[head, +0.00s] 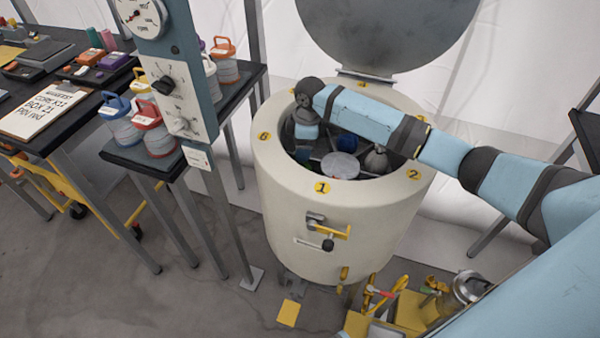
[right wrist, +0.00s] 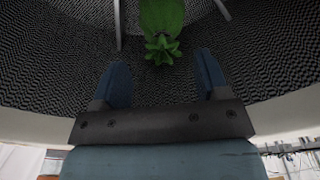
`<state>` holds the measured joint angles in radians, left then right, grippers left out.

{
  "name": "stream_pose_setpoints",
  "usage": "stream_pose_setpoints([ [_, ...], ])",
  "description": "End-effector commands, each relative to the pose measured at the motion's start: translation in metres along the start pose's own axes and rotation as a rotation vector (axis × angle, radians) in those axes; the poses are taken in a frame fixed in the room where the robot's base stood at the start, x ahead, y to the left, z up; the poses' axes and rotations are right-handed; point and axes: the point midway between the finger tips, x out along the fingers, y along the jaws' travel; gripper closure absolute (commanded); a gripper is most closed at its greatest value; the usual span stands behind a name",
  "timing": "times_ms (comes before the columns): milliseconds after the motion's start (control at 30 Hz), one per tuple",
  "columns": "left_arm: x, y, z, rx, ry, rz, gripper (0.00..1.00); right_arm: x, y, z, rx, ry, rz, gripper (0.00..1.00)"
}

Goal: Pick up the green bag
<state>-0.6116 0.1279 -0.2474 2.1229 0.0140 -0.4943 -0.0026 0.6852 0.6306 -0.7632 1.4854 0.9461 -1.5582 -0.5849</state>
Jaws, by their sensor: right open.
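The green bag (right wrist: 162,18) shows at the top middle of the right wrist view, with its gathered, leafy-looking end towards me. The top of the frame cuts off the rest of it. My right gripper (right wrist: 161,66) is open and empty, with its two blue fingers apart. The bag's gathered end lies just beyond the fingertips, roughly centred between them, and I see no contact. In the head view my right arm reaches from the right over the rim of the cream drum (head: 300,225), and its hand points down inside. My left gripper is not in view.
Inside the drum, dividers and a pale round disc (head: 340,165) show. The drum's lid (head: 385,35) stands open behind. A gauge post (head: 180,70) and a table with lidded jars (head: 160,140) stand to the left. Yellow parts (head: 410,310) lie in front at the right.

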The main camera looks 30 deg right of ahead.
Motion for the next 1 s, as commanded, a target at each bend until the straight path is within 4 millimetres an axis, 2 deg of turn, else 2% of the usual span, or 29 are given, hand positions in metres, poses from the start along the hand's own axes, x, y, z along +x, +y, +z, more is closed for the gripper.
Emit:
stream_pose_setpoints([
  [167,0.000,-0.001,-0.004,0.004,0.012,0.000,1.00,0.011,-0.001,0.001,0.000,-0.001,-0.001,0.32],
  [467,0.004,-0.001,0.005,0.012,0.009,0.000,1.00,0.052,-0.004,0.003,-0.001,0.001,-0.001,0.32],
  [700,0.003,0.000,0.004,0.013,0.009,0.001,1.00,0.055,-0.004,0.004,-0.001,0.000,0.000,0.32],
  [733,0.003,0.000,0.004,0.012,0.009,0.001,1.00,0.055,-0.004,0.004,-0.001,0.000,0.000,0.34],
  [767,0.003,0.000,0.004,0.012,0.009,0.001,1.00,0.055,-0.004,0.004,-0.001,0.000,0.000,0.41],
  [1000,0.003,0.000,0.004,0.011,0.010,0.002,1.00,0.054,-0.004,0.004,-0.001,0.000,0.001,0.96],
])
